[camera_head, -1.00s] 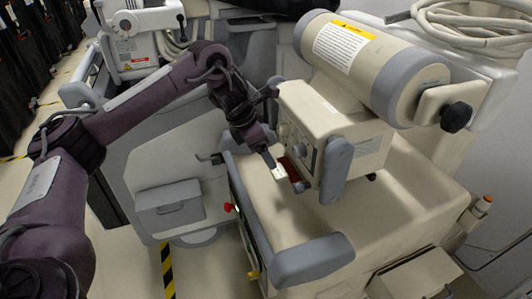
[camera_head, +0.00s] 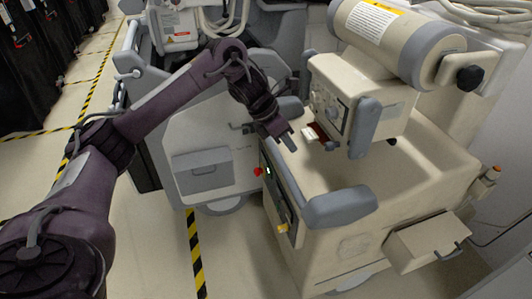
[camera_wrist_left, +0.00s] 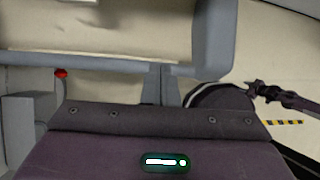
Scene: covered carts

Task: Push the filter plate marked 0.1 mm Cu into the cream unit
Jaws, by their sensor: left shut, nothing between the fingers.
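The cream unit (camera_head: 340,95) is a boxy head with a knob and grey side handles, below the big cylinder on the cart. A small plate with a pale end (camera_head: 311,133) and a reddish part sticks out at its lower left side; any marking on it is too small to read. My left gripper (camera_head: 288,140) is shut and empty, left of the plate's pale end and apart from it. Its closed fingers also show in the left wrist view (camera_wrist_left: 160,85), above the cart's edge. A purple arm end, apparently my right gripper (camera_wrist_left: 258,88), shows small at the right there.
The cart's cream top (camera_head: 370,170) is clear below the unit. A grey bumper handle (camera_head: 340,206) stands at its front corner, and a red button (camera_head: 258,171) on its side. A second cart (camera_head: 215,145) stands behind my left arm.

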